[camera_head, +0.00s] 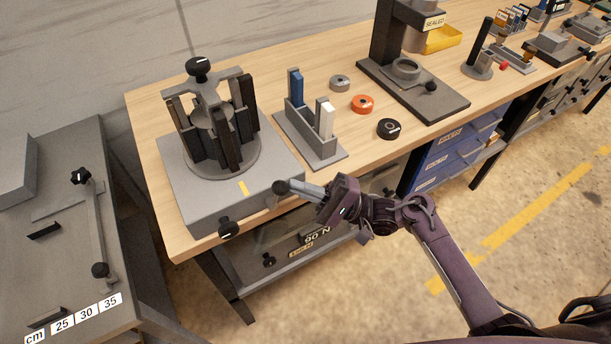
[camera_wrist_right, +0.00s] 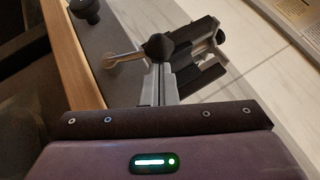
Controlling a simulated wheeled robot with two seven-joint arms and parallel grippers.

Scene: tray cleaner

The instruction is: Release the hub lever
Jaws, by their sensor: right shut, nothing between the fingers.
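The hub (camera_head: 222,120) stands upright on a grey base (camera_head: 205,212), with dark slats clamped around it and a black knob (camera_head: 198,66) on top. A pale lever (camera_head: 303,190) with a rounded grey end sticks out at the base's right edge; a pale rod also shows in the right wrist view (camera_wrist_right: 122,57). My right gripper (camera_head: 325,200) is shut and empty, close to the lever's right end. I cannot tell whether it touches the lever. Its closed fingers (camera_wrist_right: 163,85) point toward the hub in the right wrist view. My left gripper is not in view.
A black knob (camera_head: 228,230) sits on the base's front. A grey rack (camera_head: 312,145) with blue and white pieces, several small rings and a dark press stand (camera_head: 420,92) are to the right on the wooden bench (camera_head: 345,147). A grey side table (camera_head: 60,260) stands left.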

